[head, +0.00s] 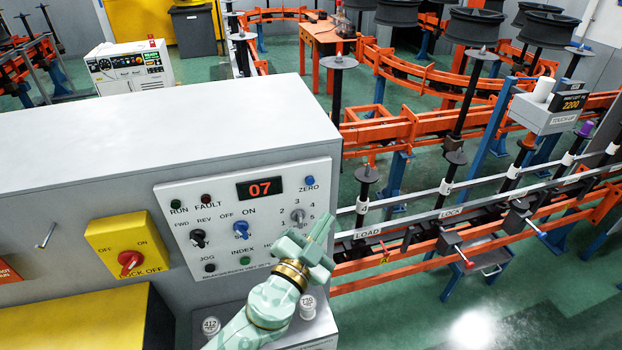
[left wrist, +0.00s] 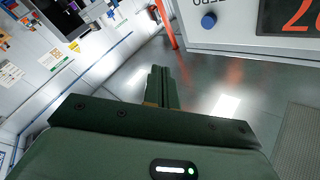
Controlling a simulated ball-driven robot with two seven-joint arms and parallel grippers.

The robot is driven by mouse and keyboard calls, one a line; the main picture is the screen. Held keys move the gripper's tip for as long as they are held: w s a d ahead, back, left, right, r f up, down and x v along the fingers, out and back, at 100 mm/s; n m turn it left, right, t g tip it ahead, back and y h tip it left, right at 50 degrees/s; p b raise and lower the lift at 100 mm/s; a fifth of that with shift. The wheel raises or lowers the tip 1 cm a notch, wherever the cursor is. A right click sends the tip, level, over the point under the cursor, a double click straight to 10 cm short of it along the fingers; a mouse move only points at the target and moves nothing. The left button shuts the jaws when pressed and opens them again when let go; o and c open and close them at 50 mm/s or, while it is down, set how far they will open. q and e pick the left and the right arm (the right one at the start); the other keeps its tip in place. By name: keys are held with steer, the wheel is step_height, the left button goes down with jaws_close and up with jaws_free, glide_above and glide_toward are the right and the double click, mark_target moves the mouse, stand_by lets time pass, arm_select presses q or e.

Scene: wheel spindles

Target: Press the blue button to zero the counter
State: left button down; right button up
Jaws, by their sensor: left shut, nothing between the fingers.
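The blue button (head: 310,181), labelled ZERO, is at the upper right of the light control panel (head: 180,215). It also shows in the left wrist view (left wrist: 208,21), at the top. The counter (head: 260,188), left of the button, reads 07 in red; part of it shows in the left wrist view (left wrist: 290,16). My left gripper (head: 322,226) is shut and empty. In the head view it appears below the button, in front of the panel's lower right. In the left wrist view its closed fingers (left wrist: 160,78) appear apart from the button. My right gripper is not in view.
The panel also has a blue OFF/ON switch (head: 241,229), a black FWD/REV knob (head: 198,238) and a grey numbered dial (head: 298,215). A yellow lock-off box (head: 108,250) is at left. Orange conveyor rails (head: 400,260) run to the right. Two small jars stand below the panel.

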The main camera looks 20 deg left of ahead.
mark_target(310, 180)
arm_select(q)
steer(key=w+a, duration=0.1)
steer(key=w, duration=0.1)
steer(key=w+a, duration=0.2)
steer(key=w, duration=0.1)
steer(key=w+a, duration=0.2)
steer(key=shift+w+b, duration=0.2)
steer(key=shift+b, duration=0.1)
stand_by(0.7)
stand_by(1.4)
steer(key=shift+w+a, duration=0.2)
steer(key=shift+w, duration=0.15)
